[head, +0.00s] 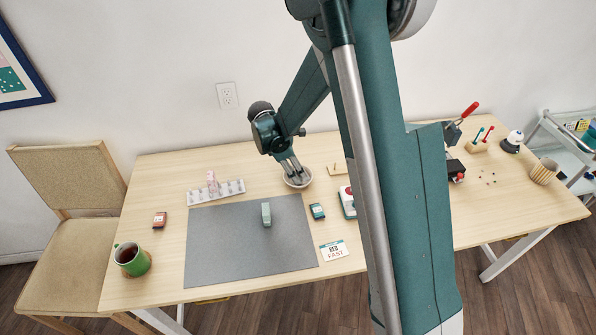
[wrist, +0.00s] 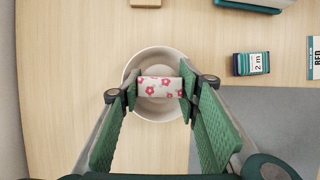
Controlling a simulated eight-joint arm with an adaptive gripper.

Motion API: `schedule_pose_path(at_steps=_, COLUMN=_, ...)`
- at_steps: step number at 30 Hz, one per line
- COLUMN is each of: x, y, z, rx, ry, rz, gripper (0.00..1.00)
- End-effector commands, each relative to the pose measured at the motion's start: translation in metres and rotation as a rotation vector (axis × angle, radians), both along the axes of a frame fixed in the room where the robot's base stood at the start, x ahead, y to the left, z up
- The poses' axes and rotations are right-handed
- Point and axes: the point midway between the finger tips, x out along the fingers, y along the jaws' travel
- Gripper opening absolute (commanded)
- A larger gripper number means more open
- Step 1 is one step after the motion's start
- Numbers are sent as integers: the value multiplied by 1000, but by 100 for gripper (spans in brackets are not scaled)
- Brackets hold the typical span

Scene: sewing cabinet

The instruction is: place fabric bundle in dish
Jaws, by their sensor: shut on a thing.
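In the wrist view, the fabric bundle (wrist: 160,87), white with pink-red flowers, is held crosswise between the green pads of my gripper (wrist: 158,90). The round off-white dish (wrist: 148,55) shows beneath and around the bundle. The bundle's height above the dish floor cannot be told. In the head view, my gripper (head: 291,168) points down at the dish (head: 298,183), near the back middle of the table. The bundle is not clearly visible in the head view.
A grey mat (head: 225,250) lies in front, with a small green block (head: 266,214) on it. A pale rack (head: 217,193) stands left of the dish. A blue bundle (head: 317,211) and a card (head: 334,250) lie to the right. A green mug (head: 132,259) stands front left.

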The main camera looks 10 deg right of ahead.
Motion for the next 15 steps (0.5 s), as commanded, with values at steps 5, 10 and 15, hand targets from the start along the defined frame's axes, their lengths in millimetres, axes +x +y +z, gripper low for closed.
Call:
schedule_pose_path(at_steps=5, x=0, y=0, z=-2, rx=0, ry=0, rz=0, gripper=40)
schedule_pose_path(at_steps=10, x=0, y=0, z=-2, rx=0, ry=0, rz=0, gripper=40)
schedule_pose_path(at_steps=15, x=0, y=0, z=-1, rx=0, ry=0, rz=0, gripper=40)
